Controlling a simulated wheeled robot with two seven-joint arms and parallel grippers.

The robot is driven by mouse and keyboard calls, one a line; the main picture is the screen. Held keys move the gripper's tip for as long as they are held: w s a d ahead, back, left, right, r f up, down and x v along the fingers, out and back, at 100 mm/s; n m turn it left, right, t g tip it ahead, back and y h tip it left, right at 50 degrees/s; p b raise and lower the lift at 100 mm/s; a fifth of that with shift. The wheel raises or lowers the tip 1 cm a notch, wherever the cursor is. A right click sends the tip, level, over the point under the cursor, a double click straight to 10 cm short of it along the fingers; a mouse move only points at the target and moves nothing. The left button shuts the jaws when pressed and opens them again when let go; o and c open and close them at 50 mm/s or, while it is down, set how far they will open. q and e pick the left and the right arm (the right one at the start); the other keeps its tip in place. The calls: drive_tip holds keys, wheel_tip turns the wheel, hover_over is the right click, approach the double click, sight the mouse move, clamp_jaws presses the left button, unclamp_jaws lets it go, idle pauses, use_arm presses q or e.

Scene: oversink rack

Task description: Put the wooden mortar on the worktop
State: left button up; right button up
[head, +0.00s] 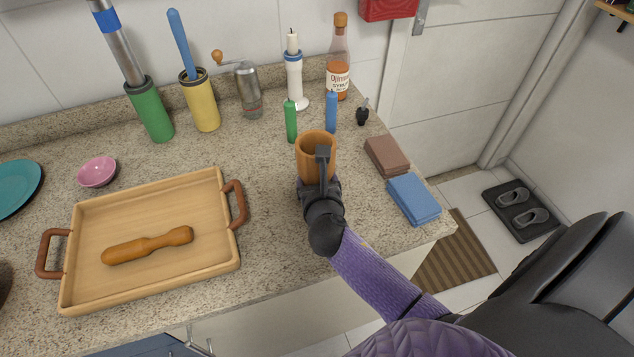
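The wooden mortar (308,166), an orange-brown cup, is upright with its mouth up over the worktop (270,265), to the right of the tray. My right gripper (323,158) is at its near side, with one dark finger across the near rim and wall. It appears shut on the mortar; the other finger is hidden. The gripper hides the mortar's base, so I cannot tell whether it touches the worktop. My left gripper is not in view.
A wooden tray (85,270) holding a wooden pestle (148,245) is at left. A green bottle (291,122) and blue bottle (331,112) stand just behind the mortar. Brown (386,155) and blue (412,198) folded cloths lie right. Worktop between tray and mortar is clear.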

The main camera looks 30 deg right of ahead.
drive_tip(key=o, duration=1.3)
drive_tip(key=shift+o, duration=0.2)
drive_tip(key=shift+s+a+r, duration=0.15)
drive_tip(key=shift+s+r, duration=0.1)
drive_tip(key=shift+s, duration=0.05)
drive_tip(key=p+v, duration=0.3)
drive_tip(key=v, duration=0.7)
drive_tip(key=shift+s+a+r, duration=0.15)
drive_tip(key=shift+s, duration=0.1)
drive_tip(key=shift+s+a+r+p, duration=0.15)
drive_tip(key=shift+s+p, duration=0.15)
drive_tip(key=shift+s, duration=0.05)
